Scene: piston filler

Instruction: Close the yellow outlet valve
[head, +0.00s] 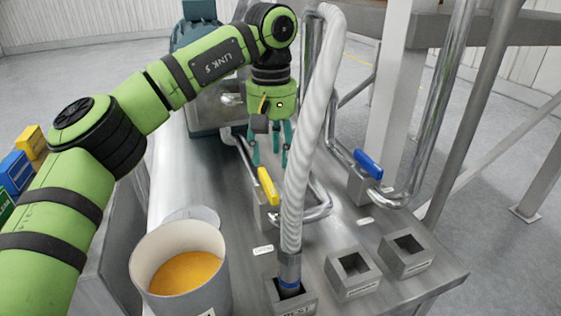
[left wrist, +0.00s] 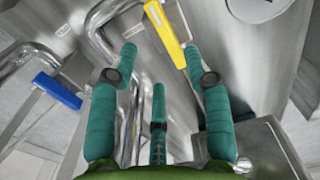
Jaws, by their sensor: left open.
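The yellow outlet valve handle (head: 268,187) is a flat lever on a metal valve block at the middle of the steel table. In the left wrist view the yellow handle (left wrist: 165,33) lies beyond the fingers, slanting between the two outer fingertips. My left gripper (head: 270,155) hangs just above and behind the handle in the head view, fingers pointing down. It is open and empty, and no contact with the handle shows. The left gripper's teal fingers (left wrist: 161,65) are spread in the wrist view. My right gripper is not in view.
A thick ribbed hose (head: 317,120) rises close to the right of the gripper. A blue valve handle (head: 369,164) stands further right among steel pipes. A bucket of orange contents (head: 140,282) is at the front left. Square sockets (head: 352,289) sit at the front right.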

